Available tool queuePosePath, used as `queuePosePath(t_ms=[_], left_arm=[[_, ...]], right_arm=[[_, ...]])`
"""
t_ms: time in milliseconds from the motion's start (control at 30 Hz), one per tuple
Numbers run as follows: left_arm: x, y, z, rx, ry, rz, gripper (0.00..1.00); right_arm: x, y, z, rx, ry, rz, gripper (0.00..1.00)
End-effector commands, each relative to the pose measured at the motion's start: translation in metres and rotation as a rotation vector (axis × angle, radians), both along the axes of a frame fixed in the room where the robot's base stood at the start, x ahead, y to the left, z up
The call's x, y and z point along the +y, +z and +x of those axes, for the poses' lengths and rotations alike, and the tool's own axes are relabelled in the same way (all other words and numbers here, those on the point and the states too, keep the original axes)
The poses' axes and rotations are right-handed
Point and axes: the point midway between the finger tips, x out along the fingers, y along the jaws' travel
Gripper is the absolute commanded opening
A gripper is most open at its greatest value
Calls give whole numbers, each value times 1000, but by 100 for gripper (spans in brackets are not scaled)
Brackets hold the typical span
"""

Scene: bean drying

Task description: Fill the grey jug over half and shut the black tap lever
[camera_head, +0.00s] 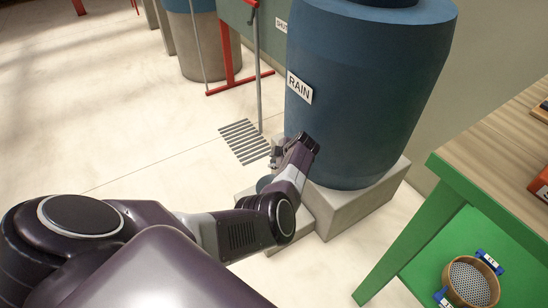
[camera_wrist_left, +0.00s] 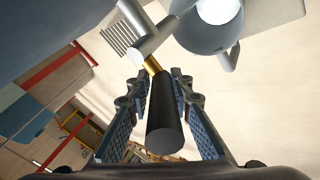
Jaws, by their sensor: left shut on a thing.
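The black tap lever (camera_wrist_left: 164,115) lies between the fingers of my left gripper (camera_wrist_left: 157,88) in the left wrist view. The gripper is shut on it. A brass stem joins the lever to the pale grey tap (camera_wrist_left: 160,38). In the head view my left gripper (camera_head: 303,146) is at the front of the blue rain barrel (camera_head: 350,100), and hides the lever. The grey jug (camera_wrist_left: 204,38) is beside the tap, with a bright mouth; I cannot tell its water level. In the head view my arm mostly hides the jug (camera_head: 264,184). My right gripper is out of view.
The barrel stands on a pale block (camera_head: 355,209), with a lower step at its front. A floor drain grate (camera_head: 244,140) lies behind the tap. A green-framed wooden table (camera_head: 500,140) stands at right, with a round sieve (camera_head: 470,282) on its lower shelf. Floor at left is clear.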

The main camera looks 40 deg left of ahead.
Motion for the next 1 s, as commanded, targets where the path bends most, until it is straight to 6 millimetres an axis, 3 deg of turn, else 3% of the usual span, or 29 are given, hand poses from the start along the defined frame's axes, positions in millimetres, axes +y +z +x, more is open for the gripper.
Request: queuePosePath(t_ms=[200,433,633,1000], left_arm=[[-3,-4,-6,55,3,-101,0],[-1,-5,-5,99,3,-207,0],[0,-6,-3,133,0,-294,0],[-2,-6,-3,180,-1,-409,0]], right_arm=[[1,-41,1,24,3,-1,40],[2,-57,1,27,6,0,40],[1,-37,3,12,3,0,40],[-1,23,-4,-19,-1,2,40]])
